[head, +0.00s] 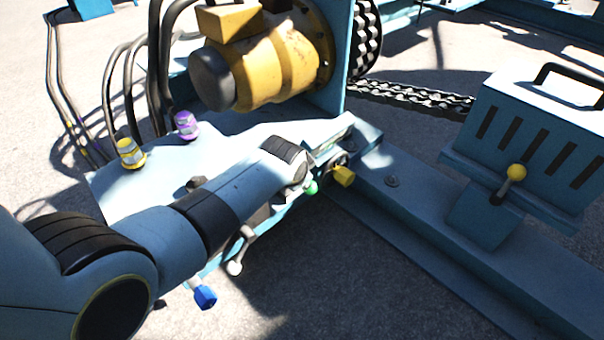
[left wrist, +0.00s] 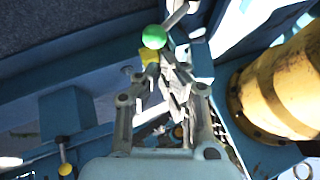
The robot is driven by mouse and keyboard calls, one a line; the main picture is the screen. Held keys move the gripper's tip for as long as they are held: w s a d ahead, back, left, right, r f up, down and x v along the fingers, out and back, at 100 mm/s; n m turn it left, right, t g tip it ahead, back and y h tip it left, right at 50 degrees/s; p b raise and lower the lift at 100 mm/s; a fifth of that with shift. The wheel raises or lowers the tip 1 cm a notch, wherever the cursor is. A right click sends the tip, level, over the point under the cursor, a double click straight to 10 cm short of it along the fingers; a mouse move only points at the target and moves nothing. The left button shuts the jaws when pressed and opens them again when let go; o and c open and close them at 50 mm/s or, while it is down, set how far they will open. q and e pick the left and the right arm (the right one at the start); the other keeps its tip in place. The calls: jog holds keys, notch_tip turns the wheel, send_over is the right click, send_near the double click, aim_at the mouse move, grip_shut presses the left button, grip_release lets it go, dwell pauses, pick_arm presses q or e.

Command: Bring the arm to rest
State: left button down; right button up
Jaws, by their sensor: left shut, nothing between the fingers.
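My left arm reaches in from the left in the head view, over the light-blue control panel (head: 120,190). Its gripper (head: 326,160) is at the panel's right end, partly hidden by my wrist. In the left wrist view the gripper (left wrist: 162,66) is shut and empty. A green ball knob (head: 311,187) and a yellow block-shaped knob (head: 343,176) are close to the fingers. The green knob (left wrist: 154,37) and yellow knob (left wrist: 149,56) also show at the fingertips in the wrist view; whether they touch I cannot tell. My right gripper is not in view.
A blue-tipped lever (head: 205,296) and a white-knobbed lever (head: 235,268) stick out below my arm. A yellow motor (head: 275,65) and black hoses (head: 160,70) stand behind. A blue box (head: 530,130) with a yellow-knobbed lever (head: 516,172) is at right. Open ground lies in front.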

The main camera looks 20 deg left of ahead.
pick_arm(q)
jog(key=shift+s+d+r, duration=0.1)
jog(key=shift+s+r, duration=0.25)
jog(key=shift+s, duration=0.1)
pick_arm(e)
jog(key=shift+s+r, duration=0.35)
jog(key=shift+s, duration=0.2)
pick_arm(q)
jog(key=s+a+f+n+g+p, duration=0.1)
jog(key=s+f, duration=0.5)
jog(key=s, duration=1.2)
jog(key=s+a+f+n+g+p, duration=0.2)
jog(key=s+f, duration=0.4)
jog(key=s, duration=1.3)
jog(key=s+a+f+n+g+p, duration=0.2)
jog(key=s+a+f, duration=0.3)
jog(key=s, duration=1.3)
jog(key=shift+s+a+f+n+g, duration=0.25)
jog(key=shift+s+f+n+g, duration=0.15)
jog(key=shift+g, duration=0.4)
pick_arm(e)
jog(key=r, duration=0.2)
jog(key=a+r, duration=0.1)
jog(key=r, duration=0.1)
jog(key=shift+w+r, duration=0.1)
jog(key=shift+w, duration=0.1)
pick_arm(q)
jog(key=shift+w, duration=0.1)
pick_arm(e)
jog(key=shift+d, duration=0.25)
